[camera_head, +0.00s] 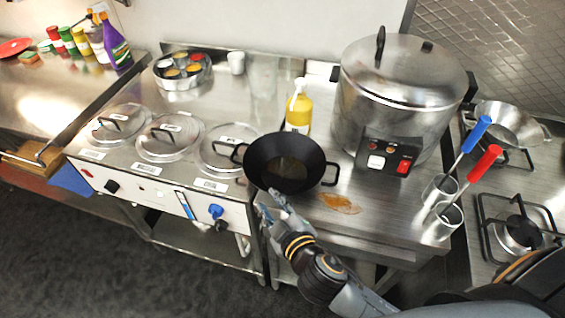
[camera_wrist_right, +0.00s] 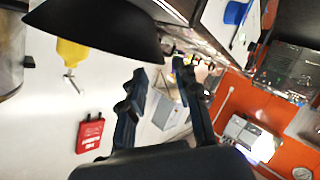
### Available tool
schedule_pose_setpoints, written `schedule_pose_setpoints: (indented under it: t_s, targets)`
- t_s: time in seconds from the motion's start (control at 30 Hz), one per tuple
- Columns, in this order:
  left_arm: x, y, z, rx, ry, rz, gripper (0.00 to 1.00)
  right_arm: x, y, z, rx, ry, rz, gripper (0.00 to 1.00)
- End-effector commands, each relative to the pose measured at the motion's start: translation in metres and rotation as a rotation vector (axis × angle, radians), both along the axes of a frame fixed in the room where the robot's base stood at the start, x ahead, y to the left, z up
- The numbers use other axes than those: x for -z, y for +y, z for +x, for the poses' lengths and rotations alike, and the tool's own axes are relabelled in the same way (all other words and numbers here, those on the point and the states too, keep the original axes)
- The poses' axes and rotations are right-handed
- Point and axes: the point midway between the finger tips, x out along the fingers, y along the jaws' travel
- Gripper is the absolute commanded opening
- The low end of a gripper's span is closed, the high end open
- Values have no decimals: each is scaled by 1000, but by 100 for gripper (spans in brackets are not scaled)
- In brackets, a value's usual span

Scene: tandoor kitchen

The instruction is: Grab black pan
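The black pan (camera_head: 262,158), a wok with two loop handles, stands upright on the steel counter, near its front edge and right of the lidded warmer. Its inside bottom looks brownish. My right gripper (camera_head: 267,201) is just in front of the pan's near left side. In the right wrist view the pan's dark body (camera_wrist_right: 100,25) fills the upper left, beyond the fingertips. The two fingers of my right gripper (camera_wrist_right: 161,72) are spread with nothing between them, and I see no clear contact with the pan. My left gripper is not in view.
A yellow bottle (camera_head: 298,112) stands behind the pan. A large steel cooker (camera_head: 385,105) is to the right. A brown spill (camera_head: 338,203) lies right of the pan. Steel cups (camera_head: 438,193) hold blue- and red-handled tools. The warmer (camera_head: 165,140) has round lids.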

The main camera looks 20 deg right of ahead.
Motion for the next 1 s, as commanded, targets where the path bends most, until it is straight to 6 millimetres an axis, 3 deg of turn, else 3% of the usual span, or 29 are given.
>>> schedule_pose_setpoints:
  t_s: [0.1,0.37,0.63,0.97,1.0]
  targets:
    - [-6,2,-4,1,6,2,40,4,3,20,-1,-2,-1,32]
    - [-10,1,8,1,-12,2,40,12,5,40,0,0,-1,32]
    - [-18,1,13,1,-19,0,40,24,10,77,0,0,-1,32]
    - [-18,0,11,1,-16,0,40,28,12,85,-1,1,0,32]
    - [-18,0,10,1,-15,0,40,28,12,85,-1,1,0,28]
